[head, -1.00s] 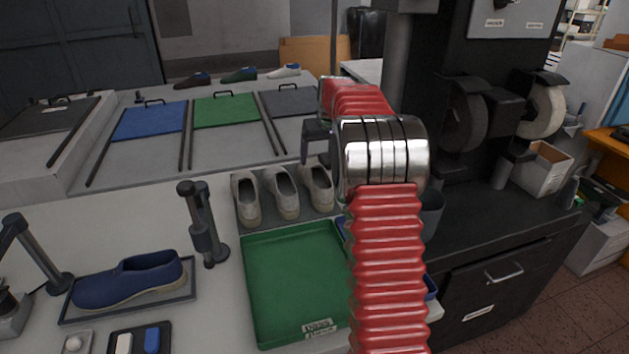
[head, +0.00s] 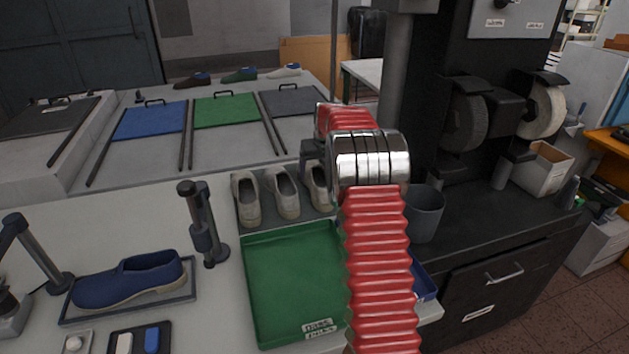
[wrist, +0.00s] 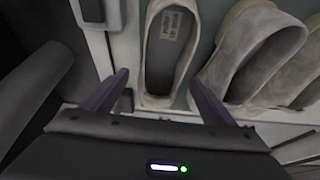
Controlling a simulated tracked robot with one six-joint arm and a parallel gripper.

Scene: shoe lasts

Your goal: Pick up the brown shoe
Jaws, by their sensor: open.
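A dark brown shoe (head: 192,80) with a blue inside sits at the far back left in the head view, well away from my gripper. Several pale beige-grey shoes (head: 284,194) stand side by side in a tray behind the green tray. My gripper (wrist: 160,77) is open in the wrist view, its two dark fingers apart. The near end of one beige shoe (wrist: 168,50) lies between the fingertips, and I cannot tell if they touch it. A second beige shoe (wrist: 250,50) is close to the right finger. In the head view my arm partly hides the gripper and the rightmost shoe.
An empty green tray (head: 295,270) is in front of the beige shoes. A blue shoe (head: 130,280) rests on a flat stand at left, beside a dark post (head: 203,230). A grey bin (head: 425,212) and grinding wheels (head: 540,110) are at right. Green and white shoes stand at the back.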

